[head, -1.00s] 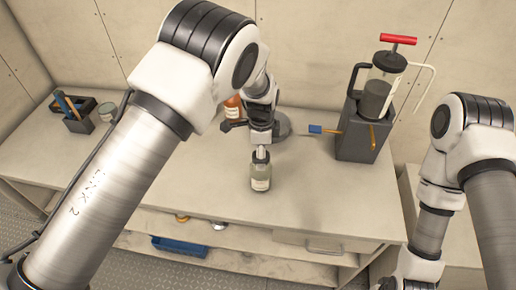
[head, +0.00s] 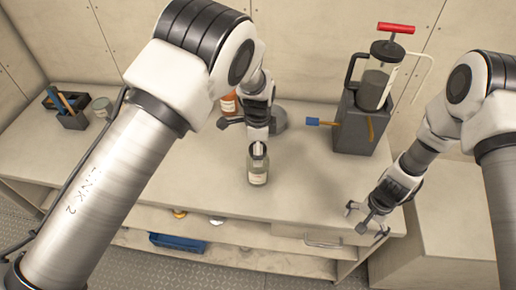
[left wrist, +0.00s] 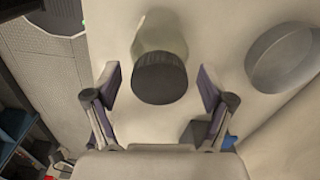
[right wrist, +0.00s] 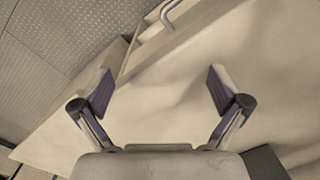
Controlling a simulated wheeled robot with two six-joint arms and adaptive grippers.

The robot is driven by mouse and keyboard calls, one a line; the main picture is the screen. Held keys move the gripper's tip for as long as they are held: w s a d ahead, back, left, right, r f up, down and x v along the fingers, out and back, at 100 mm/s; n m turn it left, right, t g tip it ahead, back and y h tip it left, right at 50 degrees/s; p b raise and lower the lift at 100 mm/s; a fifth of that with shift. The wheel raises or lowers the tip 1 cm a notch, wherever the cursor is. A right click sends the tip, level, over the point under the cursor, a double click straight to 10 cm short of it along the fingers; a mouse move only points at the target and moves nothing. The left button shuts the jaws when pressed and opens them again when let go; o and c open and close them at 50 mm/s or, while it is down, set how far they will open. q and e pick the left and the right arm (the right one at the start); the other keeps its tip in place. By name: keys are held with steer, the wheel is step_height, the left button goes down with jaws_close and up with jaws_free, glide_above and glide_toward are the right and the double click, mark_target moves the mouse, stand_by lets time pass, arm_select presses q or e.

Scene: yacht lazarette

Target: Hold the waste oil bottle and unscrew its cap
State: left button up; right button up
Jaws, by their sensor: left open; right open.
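The waste oil bottle (head: 258,174), greenish glass with a pale label, stands upright near the front middle of the bench. Its dark round cap (left wrist: 160,80) faces the camera in the left wrist view, with the bottle body (left wrist: 160,32) beyond it. My left gripper (left wrist: 160,92) is open, with one finger on each side of the cap and visible gaps to it. In the head view my left wrist and gripper partly hide the bottle's top. My right gripper (head: 366,222) is open and empty over the bench's front right edge, apart from the bottle; its fingers show spread in the right wrist view (right wrist: 160,92).
An orange bottle (head: 229,103) and a grey round object (head: 279,120) are behind my left gripper. A dark box with a pump jar (head: 375,88) stands back right, a blue-tipped brush (head: 312,121) beside it. A dark caddy (head: 72,120) is left. The bench right of the bottle is clear.

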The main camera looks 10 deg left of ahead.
mark_target(261, 172)
steer(key=w+a+m+y, duration=0.2)
steer(key=a, duration=0.2)
steer(key=w+a+r+m+y, duration=0.1)
steer(key=w+a+m+y, duration=0.1)
steer(key=a, duration=0.3)
steer(key=w+a+m+y, duration=0.2)
steer(key=w+a+m, duration=0.1)
steer(key=w+a, duration=0.1)
steer(key=shift+a+r, duration=0.25)
steer(key=shift+r, duration=0.05)
steer(key=w+a+r+m+y, duration=0.1)
steer(key=a, duration=0.2)
steer(key=w+a+r+m+y, duration=0.1)
steer(key=w+a+r+y, duration=0.1)
steer(key=a, duration=0.1)
steer(key=w+a+r+m+y, duration=0.1)
steer(key=a+m+y, duration=0.1)
steer(key=a, duration=0.1)
steer(key=shift+w+a+r, duration=0.1)
steer(key=shift+w+r, duration=0.15)
steer(key=shift+w, duration=0.15)
steer(key=shift+a+y, duration=0.25)
steer(key=shift+y, duration=0.05)
steer(key=x, duration=0.9)
steer(key=shift+w+a+f, duration=0.15)
steer(key=shift+a+f, duration=0.05)
steer(key=shift+a, duration=0.05)
steer(key=c, duration=1)
